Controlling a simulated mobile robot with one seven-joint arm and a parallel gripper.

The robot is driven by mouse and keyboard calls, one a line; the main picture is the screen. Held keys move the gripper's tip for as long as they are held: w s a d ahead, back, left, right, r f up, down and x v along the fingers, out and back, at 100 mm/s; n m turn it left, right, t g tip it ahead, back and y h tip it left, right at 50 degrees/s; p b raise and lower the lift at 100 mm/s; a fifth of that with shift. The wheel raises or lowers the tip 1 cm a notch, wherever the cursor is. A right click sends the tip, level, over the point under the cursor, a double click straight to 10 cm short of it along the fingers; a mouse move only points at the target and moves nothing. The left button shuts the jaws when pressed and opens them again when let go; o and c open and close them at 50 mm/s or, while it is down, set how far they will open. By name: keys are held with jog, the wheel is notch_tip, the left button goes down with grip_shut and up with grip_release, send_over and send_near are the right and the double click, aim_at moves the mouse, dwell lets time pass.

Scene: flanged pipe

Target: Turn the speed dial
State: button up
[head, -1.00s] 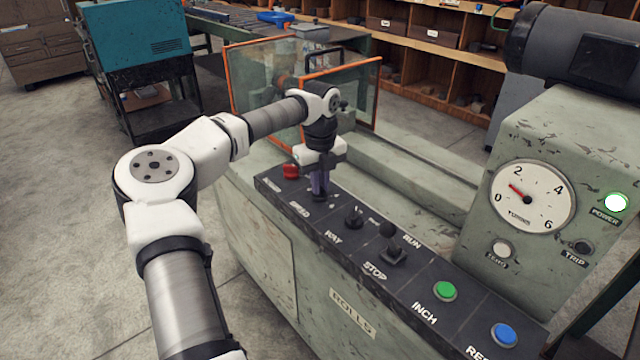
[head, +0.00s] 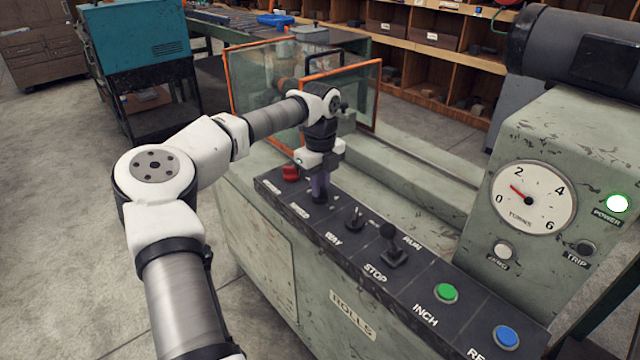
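The speed dial (head: 319,200) is a small dark knob on the black control panel (head: 362,242), by the label that seems to read SPEED. My gripper (head: 319,190) points down over it, with its fingers at the knob. The fingers hide most of the dial, and its pointer cannot be made out. The fingers look close together around the knob, but at this size I cannot tell whether they grip it.
A red button (head: 290,173) sits just left of my gripper. To the right are the WAY switch (head: 354,218), a black lever (head: 391,245), the green INCH button (head: 445,293) and a blue button (head: 506,337). The turns gauge (head: 533,198) and orange-framed guard (head: 352,90) stand behind.

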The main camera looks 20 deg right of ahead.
jog(key=o, duration=0.3)
jog(key=shift+o, duration=0.2)
jog(key=shift+r, duration=0.1)
notch_tip(320, 180, up, 14)
jog(key=shift+b, duration=0.45)
jog(key=shift+f, duration=0.2)
